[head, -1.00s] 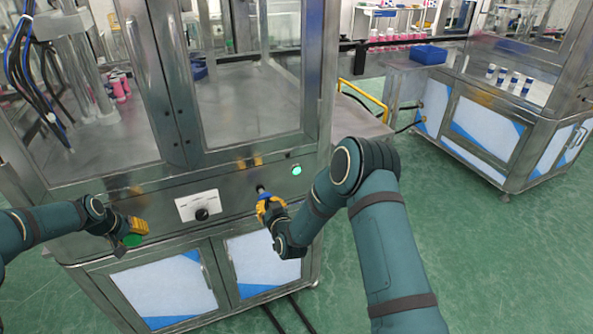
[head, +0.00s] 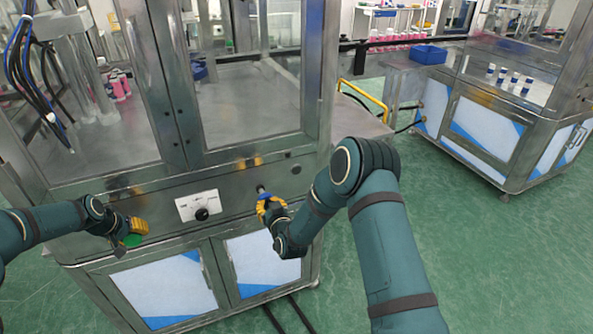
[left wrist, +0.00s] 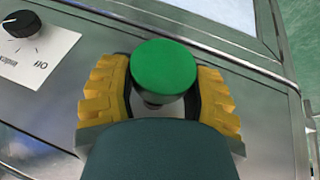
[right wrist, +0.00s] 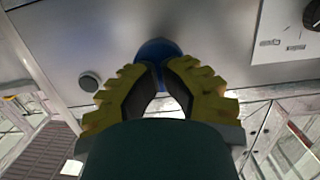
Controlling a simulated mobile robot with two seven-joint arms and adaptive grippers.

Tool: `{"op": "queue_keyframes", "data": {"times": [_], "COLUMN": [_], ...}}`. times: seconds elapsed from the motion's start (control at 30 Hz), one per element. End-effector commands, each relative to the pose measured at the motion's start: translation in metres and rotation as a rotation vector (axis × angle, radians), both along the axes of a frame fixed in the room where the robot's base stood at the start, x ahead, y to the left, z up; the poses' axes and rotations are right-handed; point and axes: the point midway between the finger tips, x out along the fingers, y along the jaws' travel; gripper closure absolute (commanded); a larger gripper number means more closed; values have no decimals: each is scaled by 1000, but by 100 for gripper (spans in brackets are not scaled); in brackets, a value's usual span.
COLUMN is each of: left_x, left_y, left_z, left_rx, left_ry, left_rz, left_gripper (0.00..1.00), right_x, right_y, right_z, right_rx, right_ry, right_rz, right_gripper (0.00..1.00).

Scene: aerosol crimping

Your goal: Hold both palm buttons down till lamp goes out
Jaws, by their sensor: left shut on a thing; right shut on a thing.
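The green palm button (left wrist: 163,68) sits between the yellow fingers of my left gripper (left wrist: 165,92), which is shut on it. In the head view, a green edge of it (head: 132,241) shows below my left gripper (head: 139,226). The blue palm button (right wrist: 158,49) is at the fingertips of my right gripper (right wrist: 160,75), which is shut on it and partly hides it. In the head view my right gripper (head: 266,203) is at the machine's front panel. The lamp (head: 296,169) is dark; it shows grey in the right wrist view (right wrist: 90,81).
A white plate with a black knob (head: 201,214) lies between the two grippers on the panel. Glass doors rise above the panel. A yellow rail (head: 363,100) stands right of the machine. A second machine (head: 490,120) is further right, with open green floor between.

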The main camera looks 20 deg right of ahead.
Motion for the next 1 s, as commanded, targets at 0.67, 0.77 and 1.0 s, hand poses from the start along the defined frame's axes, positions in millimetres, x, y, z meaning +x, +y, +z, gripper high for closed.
{"op": "queue_keyframes", "data": {"times": [0.67, 0.77, 1.0], "left_x": [3, 3, 3], "left_y": [-1, -1, -1], "left_z": [4, 4, 3], "left_rx": [-2, -1, -1], "left_ry": [-12, -12, -10], "left_rz": [1, 1, 1], "left_gripper": [83, 83, 83], "right_x": [-41, -47, -49], "right_y": [0, 0, 0], "right_z": [3, 2, 2], "right_rx": [-1, -1, -1], "right_ry": [-7, -6, -5], "right_rz": [0, 0, -1], "right_gripper": [100, 100, 100]}}
